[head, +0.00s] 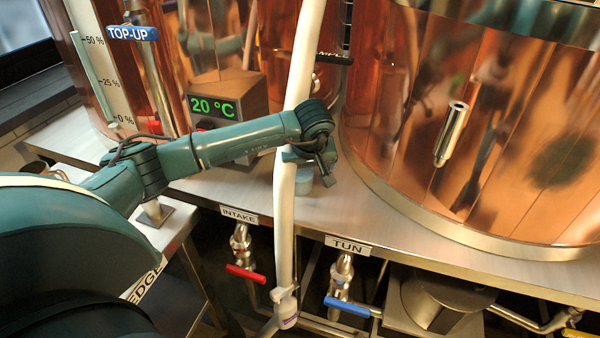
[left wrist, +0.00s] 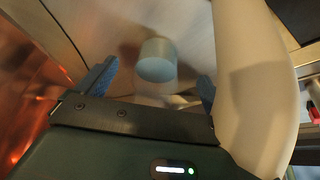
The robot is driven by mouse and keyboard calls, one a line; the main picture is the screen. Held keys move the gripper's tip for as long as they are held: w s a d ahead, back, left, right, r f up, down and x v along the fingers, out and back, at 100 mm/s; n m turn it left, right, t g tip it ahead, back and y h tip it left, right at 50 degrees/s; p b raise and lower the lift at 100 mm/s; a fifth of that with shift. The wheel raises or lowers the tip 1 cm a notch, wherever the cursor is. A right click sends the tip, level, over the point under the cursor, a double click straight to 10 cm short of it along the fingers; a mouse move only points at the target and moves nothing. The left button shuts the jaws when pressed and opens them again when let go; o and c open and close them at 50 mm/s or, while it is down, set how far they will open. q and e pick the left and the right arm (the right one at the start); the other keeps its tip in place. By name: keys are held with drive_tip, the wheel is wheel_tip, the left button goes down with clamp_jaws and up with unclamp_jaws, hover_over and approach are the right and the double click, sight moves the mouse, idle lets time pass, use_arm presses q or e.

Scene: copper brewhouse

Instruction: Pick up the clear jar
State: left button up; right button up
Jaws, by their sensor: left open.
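In the left wrist view a small round jar (left wrist: 157,62) with a blue-grey top stands on the metal bench, its body pale and faint. In the head view it shows only partly (head: 306,186), below my gripper and behind the white hose. My left gripper (head: 322,170) is open and empty, above the bench near the jar. In the left wrist view, the jar appears between and beyond the two blue fingers of this gripper (left wrist: 152,80). The white hose hides part of the gripper in the head view. My right gripper is not in view.
The thick white hose (head: 288,225) hangs down close beside my left gripper. A large copper vessel (head: 440,130) stands just right of it. A temperature box (head: 235,100) stands at the back. The steel bench (head: 385,232) has a front edge, with red and blue valves below.

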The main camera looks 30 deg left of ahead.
use_arm(q)
drive_tip(key=w+a, duration=0.3)
drive_tip(key=shift+w+a, duration=0.15)
drive_tip(key=shift+w, duration=0.1)
drive_tip(key=shift+w+a+f, duration=0.2)
drive_tip(key=shift+w+f, duration=0.05)
drive_tip(key=shift+f, duration=0.35)
drive_tip(key=shift+c, duration=0.3)
drive_tip(key=c, duration=1.3)
drive_tip(key=shift+r, duration=0.1)
